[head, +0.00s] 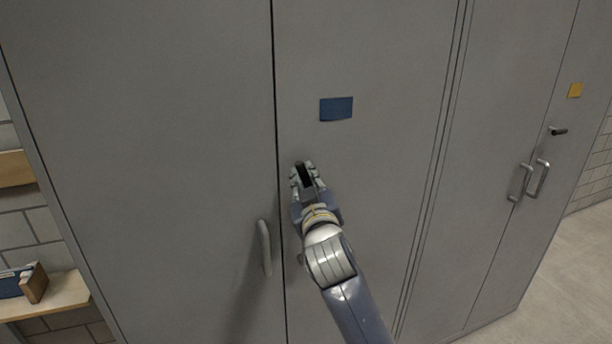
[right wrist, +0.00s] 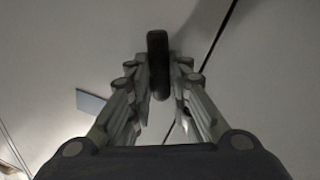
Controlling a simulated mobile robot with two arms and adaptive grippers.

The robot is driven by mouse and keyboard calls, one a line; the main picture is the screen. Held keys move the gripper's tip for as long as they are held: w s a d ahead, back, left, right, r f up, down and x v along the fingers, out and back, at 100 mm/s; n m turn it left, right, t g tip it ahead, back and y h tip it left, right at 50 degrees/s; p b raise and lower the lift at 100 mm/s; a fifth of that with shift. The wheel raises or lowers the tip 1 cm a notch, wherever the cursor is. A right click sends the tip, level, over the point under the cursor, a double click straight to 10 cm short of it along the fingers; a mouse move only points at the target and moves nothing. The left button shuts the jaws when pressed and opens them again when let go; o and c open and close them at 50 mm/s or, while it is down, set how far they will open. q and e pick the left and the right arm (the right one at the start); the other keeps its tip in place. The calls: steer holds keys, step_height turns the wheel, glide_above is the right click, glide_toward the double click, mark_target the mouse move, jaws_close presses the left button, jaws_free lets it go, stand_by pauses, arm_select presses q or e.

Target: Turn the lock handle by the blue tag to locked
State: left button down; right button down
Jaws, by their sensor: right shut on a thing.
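The blue tag (head: 336,108) is on the right-hand door of the near grey cabinet; it also shows at the left in the right wrist view (right wrist: 90,102). The dark lock handle (head: 305,173) is below the tag, near the seam between the doors. In the right wrist view the handle (right wrist: 157,55) stands lengthwise between the fingers. My right gripper (head: 304,172) is shut on the lock handle, and its fingers hide part of it. My left gripper is in neither view.
A pull handle (head: 264,247) stands out from the left-hand door, left of my right arm. Another cabinet at the right has a yellow tag (head: 575,90), a dark lock handle (head: 559,131) and two pull handles (head: 538,179). A shelf (head: 45,297) holds books at the left.

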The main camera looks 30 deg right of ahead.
steer(key=n+p, duration=0.1)
steer(key=n, duration=0.3)
steer(key=shift+f+t, duration=0.15)
steer(key=shift+t, duration=0.25)
steer(key=n+p, duration=0.1)
steer(key=n, duration=0.3)
steer(key=shift+f+t+y, duration=0.1)
steer(key=shift+t+y, duration=0.2)
steer(key=shift+y, duration=0.1)
steer(key=n, duration=0.2)
steer(key=n+y+p, duration=0.1)
steer(key=n, duration=0.2)
steer(key=n+t+y+p, duration=0.1)
steer(key=n, duration=0.1)
steer(key=shift+f+n, duration=0.25)
steer(key=shift+n, duration=0.35)
steer(key=c, duration=1.5)
jaws_free()
steer(key=v, duration=1.2)
steer(key=shift+f, duration=0.1)
